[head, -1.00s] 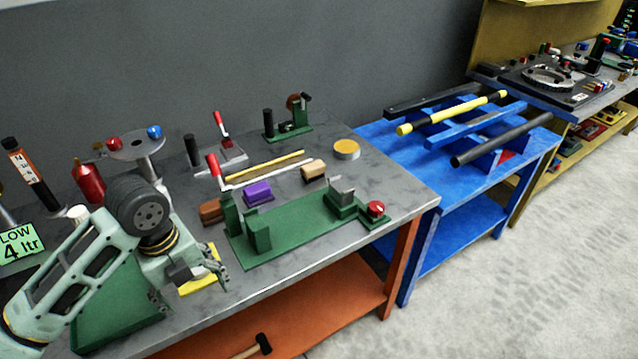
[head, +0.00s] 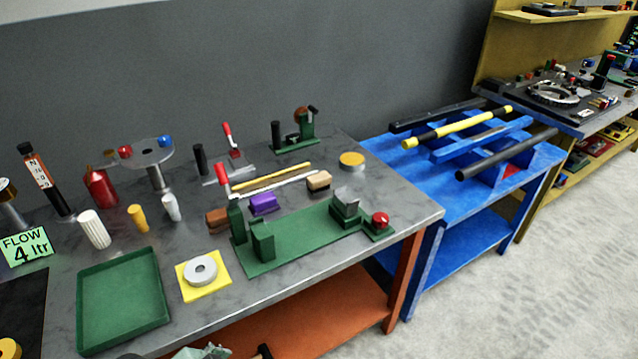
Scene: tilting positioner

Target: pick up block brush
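Several small blocks lie on the grey workbench (head: 200,328), and I cannot tell for certain which is the block brush. A brown block (head: 217,218) lies left of the green fixture, a purple block (head: 263,204) lies behind it, and a tan block (head: 318,180) lies further right. Bristles are too small to make out. My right gripper is out of view.
A green fixture (head: 300,238) stands close to the blocks. A green tray (head: 122,300) and a yellow pad (head: 214,286) with a grey ring (head: 200,270) lie front left. Bottles and a round stand (head: 157,178) are behind. A blue table (head: 440,205) adjoins right.

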